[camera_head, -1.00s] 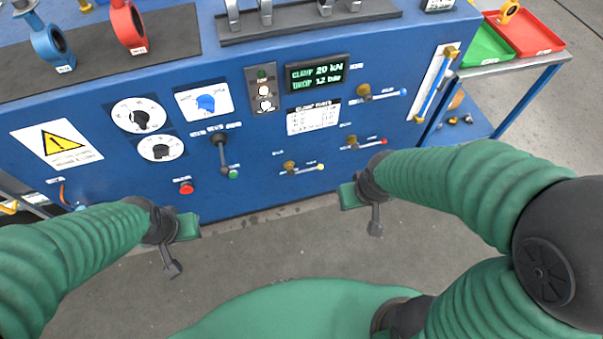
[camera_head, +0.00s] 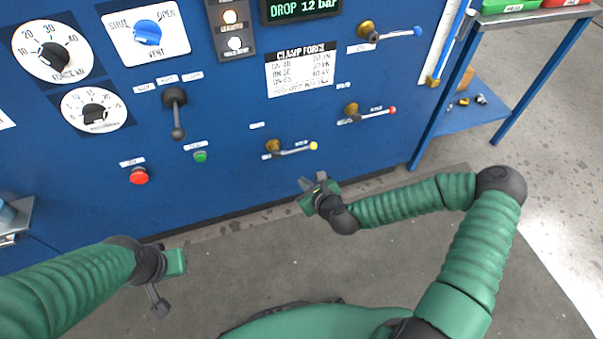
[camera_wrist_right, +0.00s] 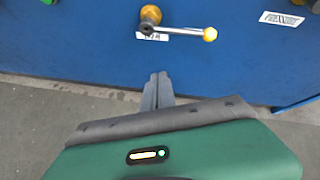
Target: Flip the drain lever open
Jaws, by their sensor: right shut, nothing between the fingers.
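Three quarter-turn levers with brass valve bodies sit on the blue panel. The yellow-tipped lever (camera_head: 293,151) is lowest and points right, almost level; I cannot read its label, so I cannot tell if it is the drain lever. It also shows in the right wrist view (camera_wrist_right: 182,30). A red-tipped lever (camera_head: 372,115) and a blue-tipped lever (camera_head: 392,34) are higher to the right. My right gripper (camera_head: 313,183) is shut and empty, just below the yellow-tipped lever and apart from it. In the wrist view its fingers (camera_wrist_right: 158,84) point at the panel. My left gripper (camera_head: 157,299) hangs low at left; its jaws are unclear.
The panel also carries a black toggle handle (camera_head: 176,112), a red button (camera_head: 139,176), a green button (camera_head: 201,156) and dials. A blue-framed side table (camera_head: 455,120) stands at the right. The grey floor before the panel is clear.

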